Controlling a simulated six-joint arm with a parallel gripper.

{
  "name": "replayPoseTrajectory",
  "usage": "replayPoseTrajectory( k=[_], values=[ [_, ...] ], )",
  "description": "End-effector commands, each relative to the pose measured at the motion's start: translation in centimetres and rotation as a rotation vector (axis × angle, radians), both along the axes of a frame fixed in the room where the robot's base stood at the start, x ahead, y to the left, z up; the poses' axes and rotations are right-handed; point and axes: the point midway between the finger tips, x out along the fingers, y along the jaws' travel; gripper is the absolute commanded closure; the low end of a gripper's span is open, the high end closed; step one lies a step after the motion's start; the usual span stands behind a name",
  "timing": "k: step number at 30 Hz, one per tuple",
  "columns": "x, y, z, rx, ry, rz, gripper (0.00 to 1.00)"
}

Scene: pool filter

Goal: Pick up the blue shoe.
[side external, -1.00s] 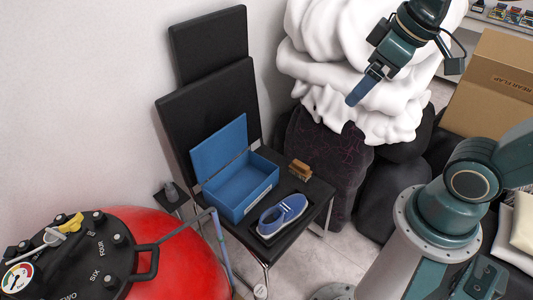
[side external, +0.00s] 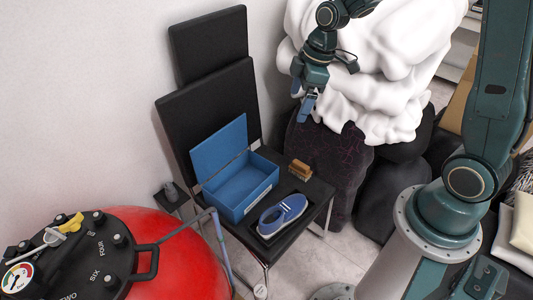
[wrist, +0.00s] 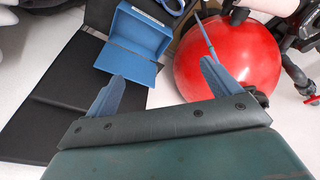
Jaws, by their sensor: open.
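The blue shoe (side external: 282,216) has a pale sole and lies on the front of the black chair seat (side external: 318,190), right beside an open blue box (side external: 248,186). In the wrist view a blue shape at the top edge looks like part of the shoe (wrist: 172,5), mostly cut off. My gripper (side external: 304,112) is in the air above and behind the chair seat, well apart from the shoe, in front of the white heap. In the wrist view its two blue fingers (wrist: 162,69) are spread wide with nothing between them.
A wooden brush (side external: 300,170) lies on the seat behind the shoe. The box's lid (side external: 219,157) stands up near the chair back (side external: 210,110). A red pool filter (side external: 185,262) stands at the left front, and a white heap (side external: 375,70) lies behind.

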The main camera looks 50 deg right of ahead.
Motion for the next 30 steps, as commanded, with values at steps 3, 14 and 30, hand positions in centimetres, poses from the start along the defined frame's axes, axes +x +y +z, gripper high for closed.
replayPoseTrajectory(
  k=[3,14,30],
  values=[
    [1.3,-0.6,-2.7,0.007,0.020,0.066,0.11],
    [4.1,-2.2,-11.4,0.042,0.046,0.268,0.11],
    [4.1,-3.7,-26.2,0.124,0.037,0.541,0.11]
  ],
)
